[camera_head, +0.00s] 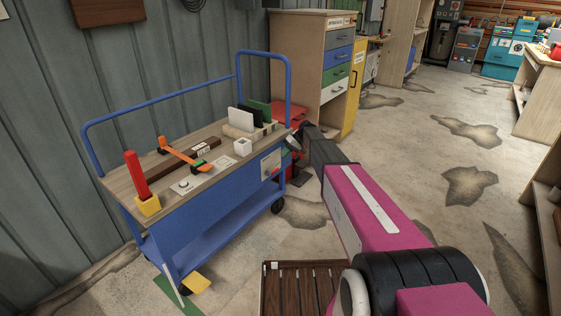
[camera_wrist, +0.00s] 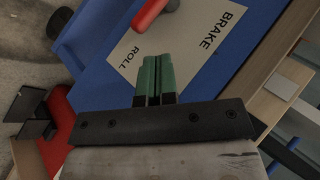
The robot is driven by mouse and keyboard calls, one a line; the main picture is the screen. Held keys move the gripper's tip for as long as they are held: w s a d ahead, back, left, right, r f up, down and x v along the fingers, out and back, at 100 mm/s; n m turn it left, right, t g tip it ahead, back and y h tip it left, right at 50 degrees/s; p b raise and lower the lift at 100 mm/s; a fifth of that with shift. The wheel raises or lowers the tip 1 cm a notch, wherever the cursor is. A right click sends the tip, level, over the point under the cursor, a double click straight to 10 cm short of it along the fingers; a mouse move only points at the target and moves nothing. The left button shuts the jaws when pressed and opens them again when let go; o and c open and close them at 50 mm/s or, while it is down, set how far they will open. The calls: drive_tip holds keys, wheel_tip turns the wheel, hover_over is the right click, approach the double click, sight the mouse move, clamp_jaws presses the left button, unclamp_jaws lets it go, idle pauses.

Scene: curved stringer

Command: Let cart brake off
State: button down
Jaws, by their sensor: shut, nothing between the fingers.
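The blue cart (camera_head: 205,215) with a wooden top stands against the wall. A pale label plate (camera_head: 270,163) is on its side near the right end. In the wrist view the plate (camera_wrist: 192,55) reads BRAKE and ROLL. The red lever (camera_wrist: 150,14) shows at the upper edge of the wrist view, cut off by the frame, over the plate. My gripper (camera_wrist: 158,60) has its green fingers shut together with nothing between them. Its fingertips are in front of the plate near the word ROLL, apart from the lever in the picture; contact with the plate cannot be told.
On the cart top are a red stick in a yellow block (camera_head: 149,204), an orange-handled tool (camera_head: 184,154) and a white cube (camera_head: 242,147). A drawer cabinet (camera_head: 335,60) stands behind the cart. A slatted wooden platform (camera_head: 300,285) is in front. Stained floor at right is open.

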drive_tip(key=w+d+r, duration=0.2)
drive_tip(key=d, duration=0.3)
drive_tip(key=shift+w+r, duration=0.25)
drive_tip(key=shift+r, duration=0.15)
drive_tip(key=shift+s, duration=0.15)
drive_tip(key=s+d+m+t+h, duration=0.1)
drive_tip(key=s+d+m+h, duration=0.1)
drive_tip(key=s, duration=1.3)
drive_tip(key=s+d+m+t+h, duration=0.1)
drive_tip(key=s+d+m+h, duration=0.1)
drive_tip(key=s, duration=1.3)
drive_tip(key=s+d+m+t+h, duration=0.1)
drive_tip(key=s+d+h, duration=0.3)
drive_tip(key=s, duration=1.1)
drive_tip(key=shift+s+d+f+m, duration=0.15)
drive_tip(key=shift+s+d+m, duration=0.15)
drive_tip(key=shift+d+m, duration=0.5)
